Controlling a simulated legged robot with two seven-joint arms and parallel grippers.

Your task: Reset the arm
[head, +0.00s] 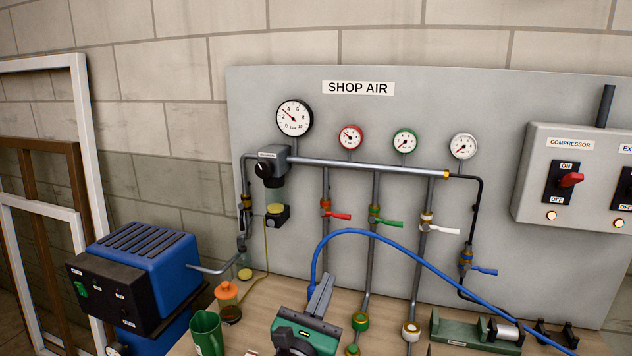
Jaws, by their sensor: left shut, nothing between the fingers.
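My left gripper (321,288) is at the bottom centre, low in front of the bench. Its two grey fingers point up and lie together, shut with nothing between them. Its green and black body (305,333) shows below them, cut by the bottom edge of the picture. The fingers overlap the view of the blue hose (385,240) and the bench behind; I cannot tell how far apart they are. My right gripper is not in view.
A grey SHOP AIR panel (400,95) carries gauges, pipes and coloured valves. A blue machine (150,260), a green mug (206,332) and an orange-topped jar (229,300) stand left. A green fixture (460,332) lies right on the wooden bench (262,300). A switch box (570,140) is on the right.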

